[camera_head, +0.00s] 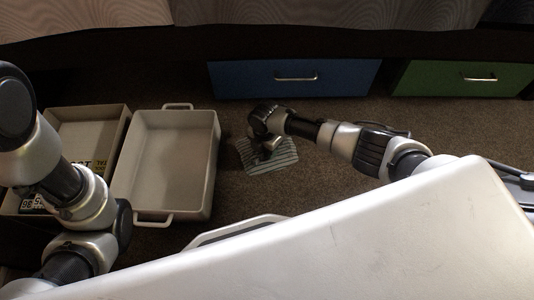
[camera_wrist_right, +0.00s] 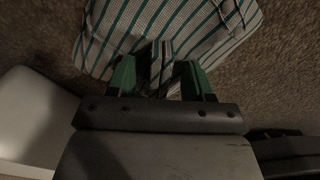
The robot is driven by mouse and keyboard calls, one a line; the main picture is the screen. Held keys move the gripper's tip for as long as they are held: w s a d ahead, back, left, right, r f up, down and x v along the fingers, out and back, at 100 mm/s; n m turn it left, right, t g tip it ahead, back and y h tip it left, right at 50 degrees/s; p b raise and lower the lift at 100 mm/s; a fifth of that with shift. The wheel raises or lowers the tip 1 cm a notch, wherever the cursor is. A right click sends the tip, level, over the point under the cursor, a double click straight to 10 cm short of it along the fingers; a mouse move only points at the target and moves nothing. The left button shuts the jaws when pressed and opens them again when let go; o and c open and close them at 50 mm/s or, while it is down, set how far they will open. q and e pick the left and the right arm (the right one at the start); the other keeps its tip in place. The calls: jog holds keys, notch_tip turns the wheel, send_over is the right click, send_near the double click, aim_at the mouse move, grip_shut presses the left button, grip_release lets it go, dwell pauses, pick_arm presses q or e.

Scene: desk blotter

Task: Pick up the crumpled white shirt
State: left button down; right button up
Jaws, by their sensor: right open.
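The crumpled shirt (camera_head: 277,160) lies on the carpet; it looks white to pale grey with thin dark green stripes. In the right wrist view the shirt (camera_wrist_right: 165,25) spreads across the top middle, wrinkled at its right side. My right gripper (camera_head: 262,155) is low over the shirt's left part. In the wrist view its two green fingers (camera_wrist_right: 159,78) are apart, with a striped fold between them. I cannot tell whether the fingers touch the cloth. Part of the shirt is hidden by the gripper and wrist. My left arm shows at the left, but its gripper is not visible.
A white handled tray (camera_head: 213,165) stands left of the shirt. Beyond it is an open box (camera_head: 119,118) holding printed items. A blue drawer (camera_head: 340,78) and a green drawer (camera_head: 440,78) line the back. Carpet (camera_head: 330,180) is clear right of the shirt.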

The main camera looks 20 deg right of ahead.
grip_shut()
dwell(0.3)
jog(key=shift+r, duration=0.15)
